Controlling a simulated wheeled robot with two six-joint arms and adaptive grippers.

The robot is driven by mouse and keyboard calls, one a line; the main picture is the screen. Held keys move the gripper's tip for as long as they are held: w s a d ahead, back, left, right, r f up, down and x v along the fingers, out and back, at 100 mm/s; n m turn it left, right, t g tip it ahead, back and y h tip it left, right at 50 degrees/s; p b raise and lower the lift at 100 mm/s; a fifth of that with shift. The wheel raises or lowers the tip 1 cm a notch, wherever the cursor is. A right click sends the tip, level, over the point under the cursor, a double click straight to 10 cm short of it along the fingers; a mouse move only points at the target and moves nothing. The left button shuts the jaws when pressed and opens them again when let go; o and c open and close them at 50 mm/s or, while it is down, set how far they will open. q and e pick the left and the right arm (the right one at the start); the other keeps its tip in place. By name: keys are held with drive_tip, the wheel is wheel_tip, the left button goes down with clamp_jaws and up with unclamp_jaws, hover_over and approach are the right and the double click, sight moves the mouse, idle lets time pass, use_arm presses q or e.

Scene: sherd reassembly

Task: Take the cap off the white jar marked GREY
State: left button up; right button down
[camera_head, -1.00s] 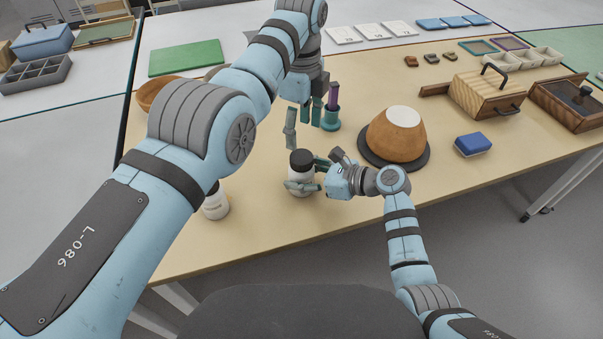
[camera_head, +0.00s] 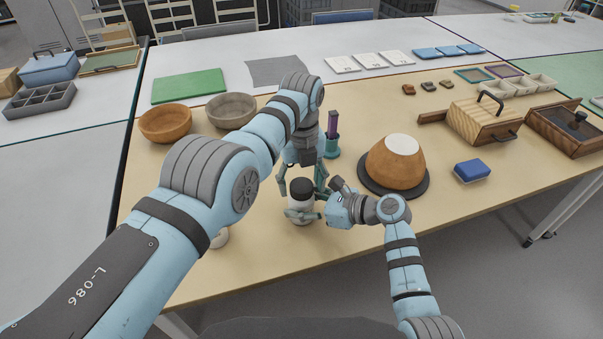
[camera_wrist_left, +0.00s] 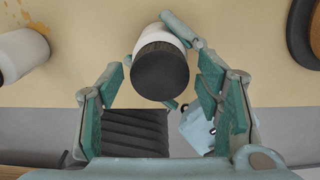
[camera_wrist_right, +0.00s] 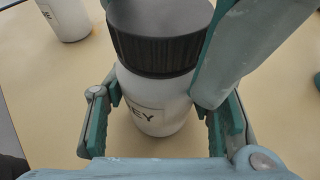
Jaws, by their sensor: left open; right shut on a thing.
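The white jar (camera_head: 300,208) with a black ribbed cap (camera_head: 301,187) stands upright near the front of the table. In the right wrist view its label (camera_wrist_right: 142,112) shows the letters "EY". My right gripper (camera_head: 303,214) is shut on the jar's body from the right, below the cap. My left gripper (camera_head: 301,185) points down from above, its fingers open on either side of the cap. In the left wrist view the cap (camera_wrist_left: 160,72) lies between the open left fingers, with gaps to both. The cap is on the jar.
A second white jar (camera_wrist_right: 66,18) stands to the left, mostly behind my left arm in the head view. A teal holder (camera_head: 331,147) with a purple-handled tool is just behind. An orange-brown pot (camera_head: 395,165) sits on a dark disc (camera_head: 420,186) to the right. Bowls (camera_head: 165,122) stand back left.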

use_arm(q)
drive_tip(key=c, duration=1.2)
drive_tip(key=n, duration=0.4)
drive_tip(key=shift+n, duration=0.4)
drive_tip(key=n, duration=0.4)
drive_tip(key=shift+r+n, duration=0.1)
drive_tip(key=shift+n, duration=0.2)
drive_tip(key=n, duration=0.4)
drive_tip(key=shift+n, duration=0.3)
drive_tip(key=n, duration=0.4)
drive_tip(key=shift+n, duration=0.3)
drive_tip(key=n, duration=1.4)
drive_tip(key=shift+n, duration=0.3)
drive_tip(key=n, duration=2)
drive_tip(key=shift+r+n, duration=0.1)
drive_tip(key=shift+n, duration=0.3)
drive_tip(key=shift+d, duration=0.1)
